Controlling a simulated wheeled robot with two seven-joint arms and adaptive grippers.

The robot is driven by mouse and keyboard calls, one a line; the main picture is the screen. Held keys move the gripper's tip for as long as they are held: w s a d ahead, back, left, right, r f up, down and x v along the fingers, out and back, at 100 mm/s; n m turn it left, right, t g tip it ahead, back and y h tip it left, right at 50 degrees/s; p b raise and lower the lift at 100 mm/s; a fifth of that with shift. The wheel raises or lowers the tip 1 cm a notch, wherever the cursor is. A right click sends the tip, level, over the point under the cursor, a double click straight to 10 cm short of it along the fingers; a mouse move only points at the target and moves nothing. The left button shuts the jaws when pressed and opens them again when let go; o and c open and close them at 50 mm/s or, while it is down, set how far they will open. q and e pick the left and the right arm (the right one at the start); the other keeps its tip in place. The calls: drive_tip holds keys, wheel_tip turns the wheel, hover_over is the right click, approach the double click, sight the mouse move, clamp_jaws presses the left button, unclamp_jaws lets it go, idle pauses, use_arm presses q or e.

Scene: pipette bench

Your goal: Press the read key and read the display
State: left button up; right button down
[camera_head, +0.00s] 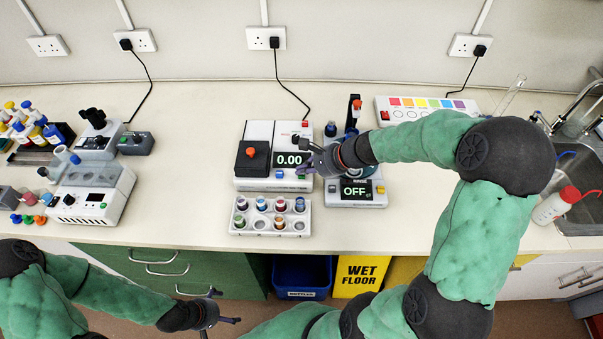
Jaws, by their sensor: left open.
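A white instrument (263,186) stands on the bench in the middle of the head view. It has a black lid block with an orange knob on top. Its dark display (290,160) reads 0.00 in pale digits. A blue key (279,174) shows on its front below the display; any key further right is partly covered by my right gripper. My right gripper (303,157) is at the right edge of the display, over the instrument's right front; its finger gap is unclear. My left gripper (226,307) is open and empty, low in front of the bench's green drawers.
A second device with a display (356,190) reading OFF stands right of the instrument, under my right wrist. A white rack (270,226) of coloured vials sits just in front of the instrument. Other lab devices (92,192) stand left; a sink (578,180) is right. Bench between is clear.

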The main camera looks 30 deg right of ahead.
sight(304, 176)
drive_tip(key=shift+r+p, duration=0.8)
drive_tip(key=shift+r, duration=0.1)
drive_tip(key=shift+r+p, duration=2.5)
drive_tip(key=shift+r, duration=0.5)
drive_tip(key=shift+r, duration=0.1)
